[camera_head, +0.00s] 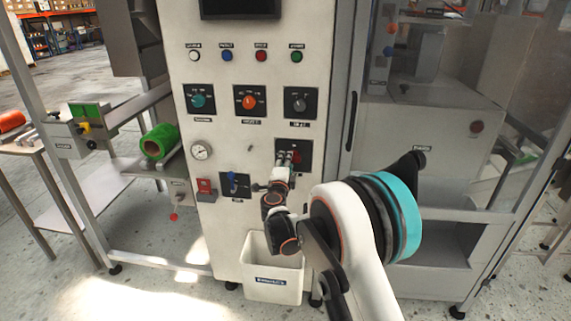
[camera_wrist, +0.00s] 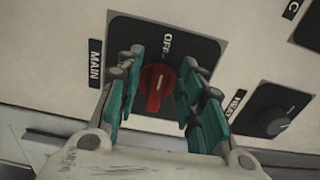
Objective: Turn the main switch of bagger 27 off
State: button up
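The main switch (camera_wrist: 157,88) is a red rotary knob on a black plate (camera_wrist: 192,45), with a "MAIN" label beside it and "OFF" printed on the plate. In the wrist view its white mark points roughly toward the "OFF" lettering. My gripper (camera_wrist: 156,92) has its teal-padded fingers open, one on each side of the red knob; I cannot tell if they touch it. In the head view my gripper (camera_head: 283,163) is at the switch's black plate (camera_head: 304,150) on the lower right of the white panel, and partly hides the knob.
The white panel (camera_head: 225,125) also carries other rotary knobs, including a teal one (camera_head: 198,101) and an orange one (camera_head: 249,101). A gauge (camera_head: 201,150) and a red switch (camera_head: 204,186) are lower left. A white bin (camera_head: 272,283) stands below my arm. Another black knob (camera_wrist: 272,121) sits close by.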

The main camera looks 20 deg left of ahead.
jog(key=v, duration=1.2)
dwell(0.3)
